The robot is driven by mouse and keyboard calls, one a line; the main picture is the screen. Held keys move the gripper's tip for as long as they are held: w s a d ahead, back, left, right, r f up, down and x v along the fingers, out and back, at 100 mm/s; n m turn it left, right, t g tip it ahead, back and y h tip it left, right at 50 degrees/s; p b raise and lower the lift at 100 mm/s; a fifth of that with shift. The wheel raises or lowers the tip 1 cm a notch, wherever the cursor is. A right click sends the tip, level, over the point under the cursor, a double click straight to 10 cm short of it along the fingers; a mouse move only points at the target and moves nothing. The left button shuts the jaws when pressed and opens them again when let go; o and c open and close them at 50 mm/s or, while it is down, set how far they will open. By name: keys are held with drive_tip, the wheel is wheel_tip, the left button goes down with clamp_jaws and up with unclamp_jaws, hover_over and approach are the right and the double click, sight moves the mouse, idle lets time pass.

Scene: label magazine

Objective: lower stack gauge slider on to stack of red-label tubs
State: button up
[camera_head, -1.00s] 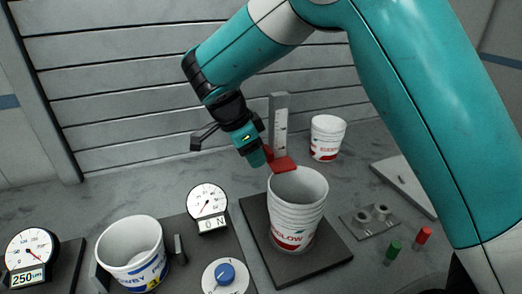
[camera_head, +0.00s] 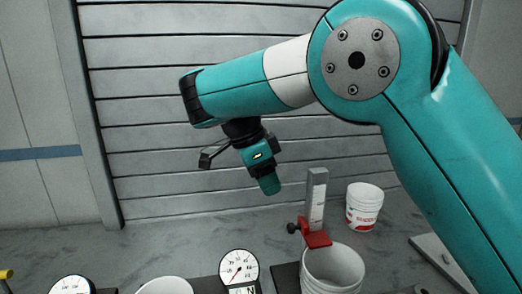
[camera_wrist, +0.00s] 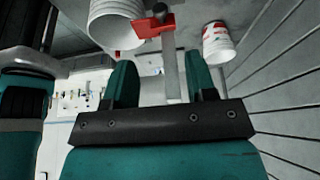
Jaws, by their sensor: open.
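The stack of red-label tubs (camera_head: 333,272) is cut off at the bottom of the head view. It also shows in the wrist view (camera_wrist: 115,22). The grey gauge post (camera_head: 317,200) stands upright behind the stack. The red slider (camera_head: 317,240), with its black knob (camera_head: 292,228), is low on the post at the stack's back rim. I cannot tell whether it touches the rim. My gripper (camera_head: 268,186) is above and left of the slider, clear of it. In the wrist view, its fingers (camera_wrist: 163,82) are apart and hold nothing.
A single red-label tub (camera_head: 364,207) stands behind, right of the post. A dial gauge (camera_head: 239,268) and another white tub (camera_head: 165,287) are at the lower left. A ribbed wall (camera_head: 160,165) closes off the back. The air around my gripper is clear.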

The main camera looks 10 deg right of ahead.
drive_tip(key=p+v, duration=0.2)
drive_tip(key=v, duration=0.1)
drive_tip(key=shift+a+r, duration=0.15)
drive_tip(key=shift+r, duration=0.1)
drive_tip(key=s+d+n+t+y+b, duration=0.1)
drive_tip(key=s+d+n+y+b, duration=0.3)
drive_tip(key=d+n, duration=0.6)
drive_tip(key=s+a+f+n+y, duration=0.2)
drive_tip(key=s+n, duration=0.5)
drive_tip(key=s, duration=0.4)
drive_tip(key=s+a+f+n+g+y+b, duration=0.1)
drive_tip(key=s+a+f+n, duration=0.3)
drive_tip(key=s+n, duration=0.4)
drive_tip(key=s+y, duration=0.1)
drive_tip(key=s, duration=0.3)
drive_tip(key=shift+y, duration=0.3)
drive_tip(key=shift+f, duration=0.15)
